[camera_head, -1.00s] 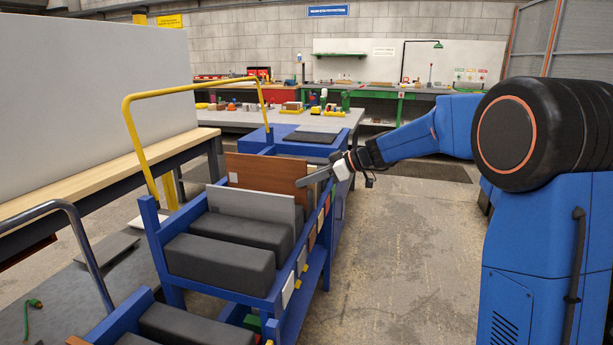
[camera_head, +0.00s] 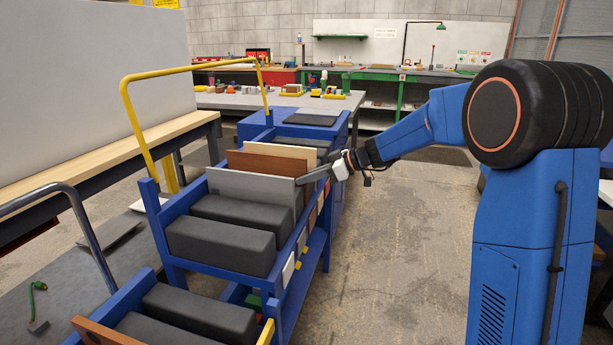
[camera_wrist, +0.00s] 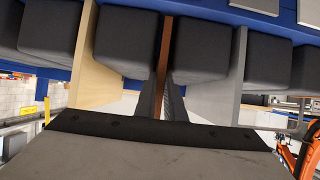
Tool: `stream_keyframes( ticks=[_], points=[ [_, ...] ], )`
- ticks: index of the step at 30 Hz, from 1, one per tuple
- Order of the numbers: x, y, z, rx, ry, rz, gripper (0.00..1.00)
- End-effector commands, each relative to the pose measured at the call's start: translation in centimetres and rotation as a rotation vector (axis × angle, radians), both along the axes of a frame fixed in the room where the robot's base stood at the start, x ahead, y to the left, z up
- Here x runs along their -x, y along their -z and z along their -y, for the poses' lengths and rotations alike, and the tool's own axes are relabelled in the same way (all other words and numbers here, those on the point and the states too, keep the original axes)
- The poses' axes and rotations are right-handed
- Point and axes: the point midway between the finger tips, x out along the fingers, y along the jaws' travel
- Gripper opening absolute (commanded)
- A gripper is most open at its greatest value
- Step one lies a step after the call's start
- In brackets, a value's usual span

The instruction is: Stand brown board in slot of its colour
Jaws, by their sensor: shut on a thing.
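The brown board (camera_head: 262,163) stands upright in the blue rack (camera_head: 284,283), between a grey board (camera_head: 250,188) in front and a cream board (camera_head: 285,150) behind. My gripper (camera_head: 308,178) is at its right end. In the wrist view the fingers (camera_wrist: 165,105) are shut on the edge of the brown board (camera_wrist: 164,55), which runs into the gap between two dark blocks. The cream board (camera_wrist: 95,80) is left of that gap and the grey board (camera_wrist: 228,85) right of it. The brown board's lower edge is hidden.
Dark padded blocks (camera_head: 222,246) fill the rack between boards. Coloured tags (camera_head: 288,270) line its right side. A yellow rail (camera_head: 140,135) rises on the left. Another brown board (camera_head: 98,332) stands at the lower left. The floor right of the rack is clear.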

Motion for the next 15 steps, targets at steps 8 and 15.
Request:
stream_keyframes(
  ticks=[8, 15],
  points=[
    [0.07, 0.67, 0.01, 0.003, 0.000, -0.005, 0.00],
    [0.12, 0.90, 0.03, 0.006, -0.002, -0.008, 0.27]
  ],
)
